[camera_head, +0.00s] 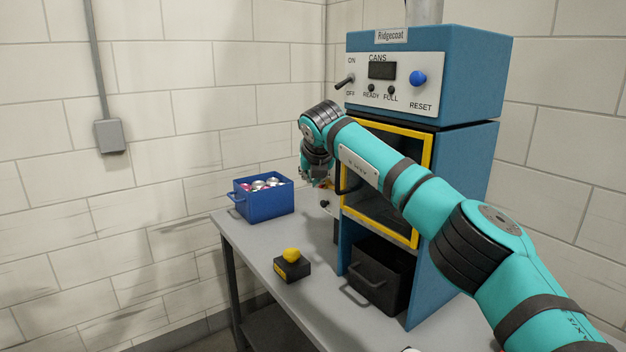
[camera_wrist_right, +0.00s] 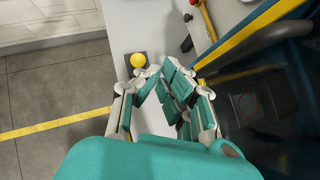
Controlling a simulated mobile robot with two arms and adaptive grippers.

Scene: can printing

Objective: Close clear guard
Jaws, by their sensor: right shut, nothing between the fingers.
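The clear guard (camera_head: 425,165) is a see-through panel in a yellow frame on the front of the blue machine. It looks about flush with the front, but I cannot tell whether it is fully closed. My right arm crosses in front of its upper middle and hides part of it. Its black handle (camera_head: 341,181) is on the left side; the handle and yellow edge also show in the wrist view (camera_wrist_right: 270,38). My right gripper (camera_head: 317,178) is shut and empty, left of the handle and apart from it. In the wrist view its fingers (camera_wrist_right: 163,72) come together. My left gripper is out of view.
A blue bin of cans (camera_head: 262,203) stands on the grey table's back left. A black box with a yellow button (camera_head: 292,267) sits near the front. A black bin (camera_head: 380,277) is in the bay below the guard. Switches and a blue reset button (camera_head: 418,79) are above.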

